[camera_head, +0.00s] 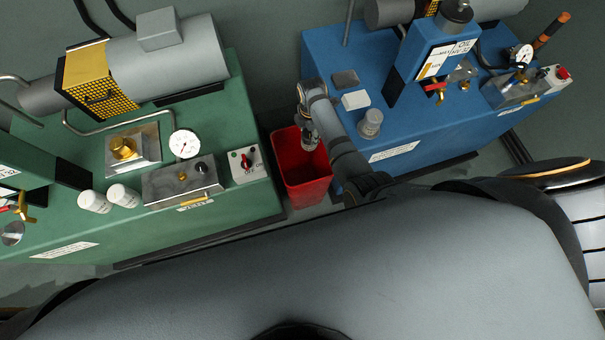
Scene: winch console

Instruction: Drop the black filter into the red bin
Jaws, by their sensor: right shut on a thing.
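The red bin (306,188) stands on the floor in the gap between the green and blue consoles, its mouth open upward. My right gripper (309,140) points down over the back part of the bin's mouth. It is shut on a small dark thing, which I take for the black filter; the hand mostly hides it, and its shape is hard to make out. I cannot tell how far the fingertips are above or inside the rim. My left gripper is out of view.
The green console (228,205) at left carries a gauge (184,143), a switch box (246,164) and white canisters (94,201). The blue console (420,145) at right carries a grey-white canister (370,122), a white block (355,100) and an oil tank (436,55). My right forearm passes close to the blue console's left end.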

